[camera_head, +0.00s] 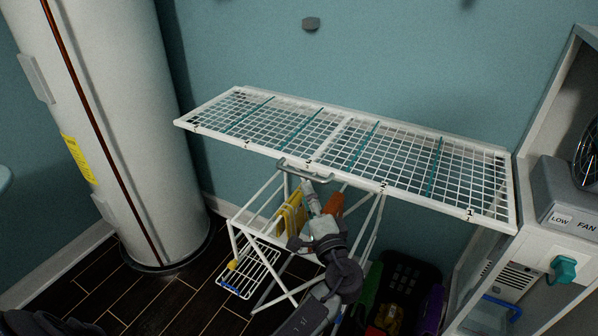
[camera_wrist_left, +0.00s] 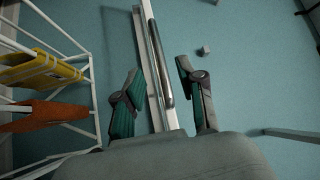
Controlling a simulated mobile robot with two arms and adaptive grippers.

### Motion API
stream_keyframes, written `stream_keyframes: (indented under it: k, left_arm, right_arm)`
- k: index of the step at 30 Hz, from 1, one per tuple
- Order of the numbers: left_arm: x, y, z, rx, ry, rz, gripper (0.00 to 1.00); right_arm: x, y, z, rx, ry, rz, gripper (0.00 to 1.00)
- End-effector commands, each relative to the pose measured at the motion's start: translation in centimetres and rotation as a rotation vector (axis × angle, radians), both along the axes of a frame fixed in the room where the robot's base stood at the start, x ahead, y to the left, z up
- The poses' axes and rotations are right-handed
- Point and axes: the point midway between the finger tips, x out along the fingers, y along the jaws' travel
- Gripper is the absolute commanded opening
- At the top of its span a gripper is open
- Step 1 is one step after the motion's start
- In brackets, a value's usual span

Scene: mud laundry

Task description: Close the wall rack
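The white wire wall rack (camera_head: 345,132) is folded out from the teal wall and lies about level. A grey bar handle (camera_head: 303,172) sits at its front edge. My left gripper (camera_head: 313,192) is just below and in front of this handle. In the left wrist view, the fingers of my left gripper (camera_wrist_left: 160,88) are spread apart. The rack's edge and the handle (camera_wrist_left: 158,62) show beyond and between the fingers; contact cannot be told. My right gripper is not in view.
A white drying stand (camera_head: 245,222) with a yellow cloth (camera_head: 292,214) and an orange cloth (camera_head: 333,204) stands below the rack. A white tank (camera_head: 110,110) is at the left. A fan machine (camera_head: 570,195) stands close to the rack's right end. Dark crates (camera_head: 400,285) are on the floor.

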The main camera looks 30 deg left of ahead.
Motion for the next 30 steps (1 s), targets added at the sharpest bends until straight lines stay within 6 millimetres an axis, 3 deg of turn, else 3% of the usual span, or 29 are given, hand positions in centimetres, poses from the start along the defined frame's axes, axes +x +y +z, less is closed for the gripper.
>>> stream_keyframes:
  k: [6,12,24,25,30]
  left_arm:
    - [3.4,3.2,0.9,0.002,0.001,0.001,0.39]
    - [5.2,5.0,1.0,0.001,0.001,0.000,0.39]
    - [5.8,5.5,1.0,-0.001,0.001,-0.001,0.39]
    - [5.8,5.5,1.0,-0.001,0.001,-0.001,0.38]
    - [5.8,5.5,1.0,-0.001,0.001,-0.001,0.09]
  right_arm:
    - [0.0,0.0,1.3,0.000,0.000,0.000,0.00]
    - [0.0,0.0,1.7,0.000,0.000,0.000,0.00]
    - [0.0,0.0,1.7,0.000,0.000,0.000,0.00]
    - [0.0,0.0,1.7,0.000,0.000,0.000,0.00]
    - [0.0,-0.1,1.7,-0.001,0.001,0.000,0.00]
